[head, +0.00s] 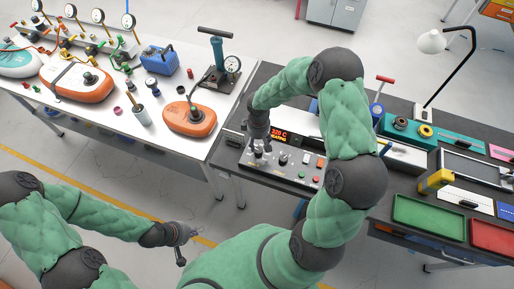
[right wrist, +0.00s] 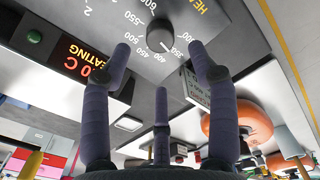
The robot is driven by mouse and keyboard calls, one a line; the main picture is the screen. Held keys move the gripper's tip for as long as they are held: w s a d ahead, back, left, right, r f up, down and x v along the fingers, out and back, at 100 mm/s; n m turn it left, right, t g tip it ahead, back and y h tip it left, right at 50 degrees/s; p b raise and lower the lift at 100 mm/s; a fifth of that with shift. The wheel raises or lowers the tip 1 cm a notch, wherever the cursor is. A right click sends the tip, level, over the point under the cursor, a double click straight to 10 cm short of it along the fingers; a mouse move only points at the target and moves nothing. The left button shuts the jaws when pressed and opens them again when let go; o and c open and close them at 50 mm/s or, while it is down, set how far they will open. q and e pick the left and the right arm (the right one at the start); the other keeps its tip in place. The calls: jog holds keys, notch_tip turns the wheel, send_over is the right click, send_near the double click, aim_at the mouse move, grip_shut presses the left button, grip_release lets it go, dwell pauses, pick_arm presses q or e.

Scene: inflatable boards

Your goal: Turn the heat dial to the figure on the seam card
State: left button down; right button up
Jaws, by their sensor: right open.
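The heat dial (right wrist: 160,38) is a dark round knob on a grey control panel (head: 285,168), with figures such as 350, 400 and 450 printed around it. The red display (head: 280,136) reads about 320 C and HEATING. My right gripper (head: 258,147) is over the panel's left end. In the right wrist view its dark fingers (right wrist: 160,70) are spread and empty, pointing toward the dial without visible contact. My left gripper (head: 184,248) is open and empty over the floor at lower left. A small card with print (right wrist: 198,88) shows behind a finger; I cannot read it.
A white table (head: 105,105) at left carries orange inflatables, gauges and an upright hand pump (head: 217,60). Right of the panel, the dark bench holds a green tray (head: 430,215), a red tray (head: 492,236), tape rolls and a lamp (head: 432,42). My right arm covers the bench's middle.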

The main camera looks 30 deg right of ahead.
aim_at(258, 150)
notch_tip(258, 150, down, 6)
jog(key=shift+f, duration=0.25)
jog(key=c, duration=1.2)
